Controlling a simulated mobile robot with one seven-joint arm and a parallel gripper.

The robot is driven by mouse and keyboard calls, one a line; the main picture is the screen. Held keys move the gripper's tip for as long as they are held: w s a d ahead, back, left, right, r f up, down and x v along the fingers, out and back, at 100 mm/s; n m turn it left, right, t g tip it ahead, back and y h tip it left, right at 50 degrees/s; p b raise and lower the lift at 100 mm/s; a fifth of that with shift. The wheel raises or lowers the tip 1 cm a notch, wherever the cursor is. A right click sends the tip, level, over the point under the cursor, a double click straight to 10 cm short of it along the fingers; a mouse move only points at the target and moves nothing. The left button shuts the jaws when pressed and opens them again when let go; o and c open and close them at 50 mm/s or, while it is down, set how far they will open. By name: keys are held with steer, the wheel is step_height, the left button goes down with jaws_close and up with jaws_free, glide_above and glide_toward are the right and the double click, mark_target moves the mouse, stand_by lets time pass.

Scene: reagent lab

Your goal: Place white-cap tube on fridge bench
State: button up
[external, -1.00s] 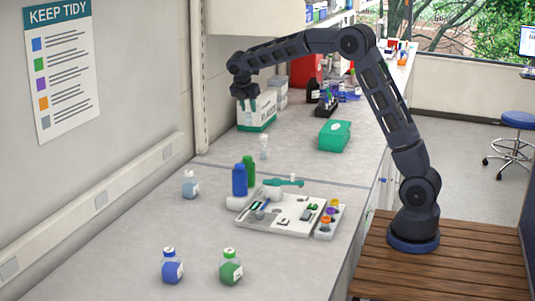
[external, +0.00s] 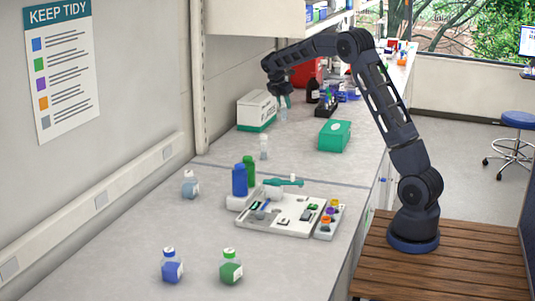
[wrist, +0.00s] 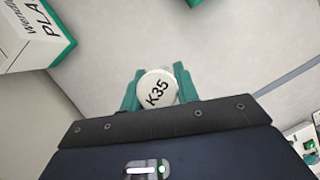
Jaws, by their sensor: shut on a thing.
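My gripper (external: 285,100) is shut on a white-capped tube (external: 284,114), which hangs below the fingers over the far part of the grey bench (external: 215,147). In the wrist view the round white cap (wrist: 157,91), marked K35, sits between the green fingers of my gripper (wrist: 156,82). The tube body is mostly hidden under the cap there. A second small white-capped tube (external: 264,147) stands upright on the bench, nearer the camera. I cannot tell which surface is the fridge bench.
A white-and-green box (external: 257,110) stands just left of the held tube. A green box (external: 335,135) lies to the right. A dark rack (external: 326,107) and bottles stand behind. A parts tray (external: 283,228) and reagent bottles occupy the near bench. Bare bench surrounds the standing tube.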

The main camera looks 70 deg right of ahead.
step_height(320, 180, down, 16)
steer(key=shift+r, duration=0.1)
stand_by(0.5)
steer(key=o, duration=0.9)
steer(key=v, duration=1.2)
steer(key=s+a+r+m+t+y, duration=0.1)
steer(key=s+a+r+m, duration=0.1)
steer(key=s+a+r, duration=0.4)
steer(key=s+a+r+m+t, duration=0.1)
steer(key=a+r+m, duration=0.1)
steer(key=a+r, duration=0.45)
steer(key=s+a+r+m+t+y, duration=0.1)
steer(key=s+a+r+m+t, duration=0.15)
steer(key=s+a, duration=0.95)
steer(key=s+a+r+m+t+y, duration=0.1)
steer(key=s+a+m, duration=0.3)
steer(key=s+a, duration=0.75)
steer(key=s+a+f+m, duration=0.1)
steer(key=s+a, duration=0.1)
steer(key=s, duration=0.2)
steer(key=s+a+f+m, duration=0.1)
steer(key=s+a+f, duration=0.1)
steer(key=s, duration=0.2)
steer(key=s+a+f+m+t+y, duration=0.1)
steer(key=s+a, duration=0.2)
steer(key=s, duration=0.1)
steer(key=shift+s+f, duration=0.15)
steer(key=shift+f, duration=0.15)
